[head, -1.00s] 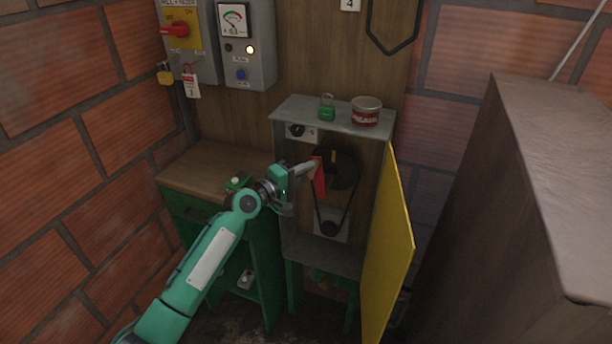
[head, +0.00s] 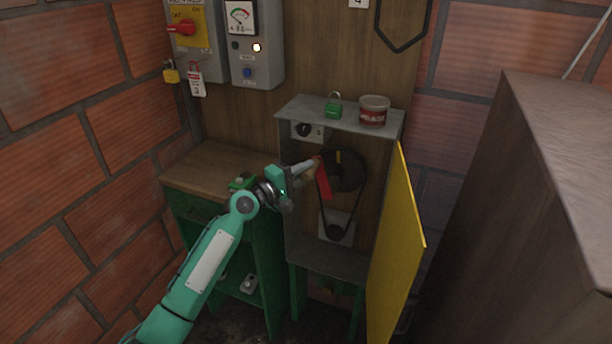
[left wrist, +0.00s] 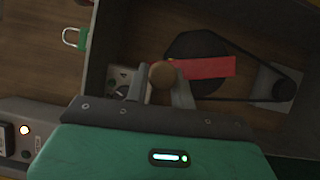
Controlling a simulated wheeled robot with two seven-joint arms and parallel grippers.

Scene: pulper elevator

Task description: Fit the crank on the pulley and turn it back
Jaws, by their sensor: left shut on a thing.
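The crank (head: 324,182) has a red arm and a brown, round-ended handle. My left gripper (head: 306,168) is shut on that handle at the front of the open grey cabinet. In the left wrist view the handle end (left wrist: 162,74) sits between the fingers, with the red arm (left wrist: 210,67) reaching right across the dark pulley. The large black pulley (head: 347,172) has a yellow mark near its top. A belt runs from it to a small lower pulley (head: 334,231). I cannot tell whether the crank is seated on the pulley's shaft. My right gripper is not in view.
The yellow door (head: 397,250) stands open on the right. A green padlock (head: 333,108) and a red-labelled tin (head: 373,112) stand on the cabinet top (head: 300,108). A dial switch (head: 305,130) is inside at upper left. A wooden-topped green bench (head: 205,165) adjoins the left.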

